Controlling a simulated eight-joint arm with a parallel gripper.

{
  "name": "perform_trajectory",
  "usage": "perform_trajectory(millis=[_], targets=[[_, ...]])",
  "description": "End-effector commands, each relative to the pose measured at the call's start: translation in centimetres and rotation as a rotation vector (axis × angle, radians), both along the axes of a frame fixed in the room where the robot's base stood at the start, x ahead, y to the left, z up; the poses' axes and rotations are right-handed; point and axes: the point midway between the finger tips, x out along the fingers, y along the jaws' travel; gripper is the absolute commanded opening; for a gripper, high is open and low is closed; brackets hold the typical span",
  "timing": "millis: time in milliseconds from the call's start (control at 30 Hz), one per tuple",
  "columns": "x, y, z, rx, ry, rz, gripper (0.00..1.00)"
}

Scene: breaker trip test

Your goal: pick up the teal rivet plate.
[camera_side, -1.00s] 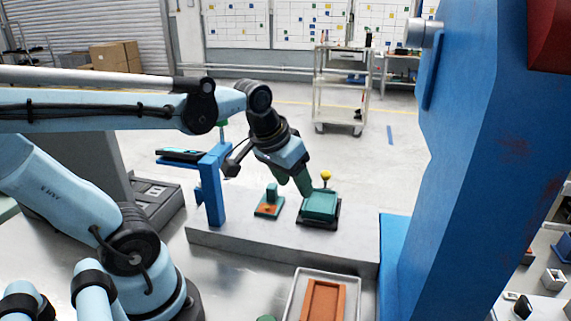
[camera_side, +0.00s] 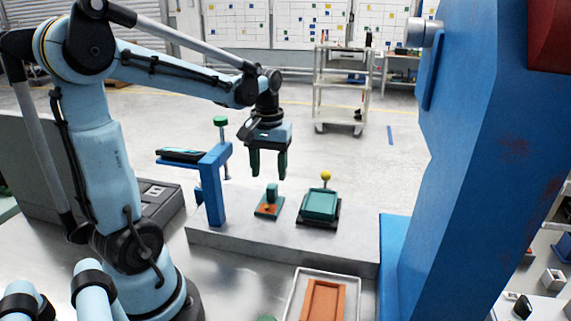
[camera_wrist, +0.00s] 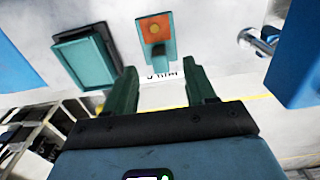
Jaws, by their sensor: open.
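The small teal plate (camera_side: 267,209) with an orange patch and an upright teal tab, which I take for the rivet plate, lies on the grey bench slab. It also shows at the top middle of the wrist view (camera_wrist: 154,30), its tab toward my fingers. My gripper (camera_side: 269,174) hangs fingers-down above this plate, apart from it. Its two dark green fingers (camera_wrist: 163,88) are spread with nothing between them.
A larger teal block (camera_side: 320,204) on a black base, with a yellow knob (camera_side: 326,176) behind it, stands right of the plate. A blue clamp stand (camera_side: 213,188) with a green knob rises at left. A tray (camera_side: 295,291) with an orange block lies in front.

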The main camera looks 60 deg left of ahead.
Motion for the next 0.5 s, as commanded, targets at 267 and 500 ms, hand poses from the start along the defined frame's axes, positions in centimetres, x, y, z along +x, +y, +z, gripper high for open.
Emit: perform_trajectory(millis=[267, 500], targets=[[0.0, 0.0, -1.7, 0.001, -0.001, -0.001, 0.55], [0.2, -0.1, -4.2, 0.001, -0.001, -0.002, 0.55]])
